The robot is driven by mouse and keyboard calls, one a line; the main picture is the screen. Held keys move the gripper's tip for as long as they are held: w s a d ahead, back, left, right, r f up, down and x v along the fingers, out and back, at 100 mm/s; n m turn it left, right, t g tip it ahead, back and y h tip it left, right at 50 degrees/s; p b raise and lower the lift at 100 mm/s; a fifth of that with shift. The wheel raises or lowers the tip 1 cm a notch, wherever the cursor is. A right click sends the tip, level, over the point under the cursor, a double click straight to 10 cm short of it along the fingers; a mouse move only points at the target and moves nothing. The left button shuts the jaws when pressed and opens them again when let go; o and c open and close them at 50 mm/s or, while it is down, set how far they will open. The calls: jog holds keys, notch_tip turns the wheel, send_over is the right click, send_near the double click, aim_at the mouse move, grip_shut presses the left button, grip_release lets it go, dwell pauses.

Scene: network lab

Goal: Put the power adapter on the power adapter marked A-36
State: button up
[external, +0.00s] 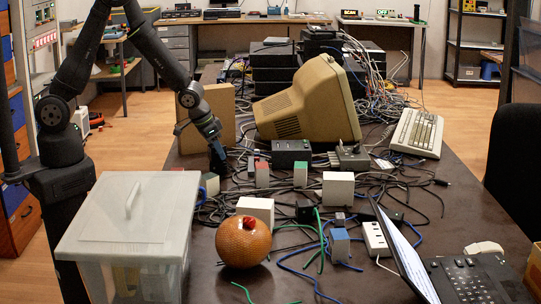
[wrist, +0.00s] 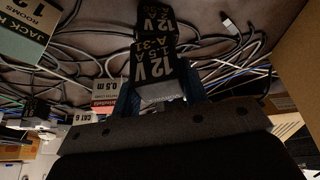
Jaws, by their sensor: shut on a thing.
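My gripper (external: 219,168) is low over the table at the left in the external view, near the cardboard box. In the wrist view, its blue fingers (wrist: 160,98) are shut on a black power adapter (wrist: 152,68) with white lettering, "12 V 1.5 A" and what looks like A-31. Just beyond it is another black block face (wrist: 155,18), also lettered 12 V. Its mark is too small to read surely, and I cannot tell whether the two touch. No mark A-36 is readable. The held adapter is not clearly distinguishable in the external view.
Loose cables (external: 385,190) cover much of the table. A beige monitor (external: 300,100) and cardboard box (external: 207,118) stand behind my gripper. A lidded clear bin (external: 130,230), an orange ball-like object (external: 243,243), several small boxes and a laptop (external: 405,250) are nearer the camera.

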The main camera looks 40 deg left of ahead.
jog(key=shift+f, duration=0.1)
jog(key=o, duration=1.1)
jog(key=v, duration=1.2)
jog(key=x, duration=1.2)
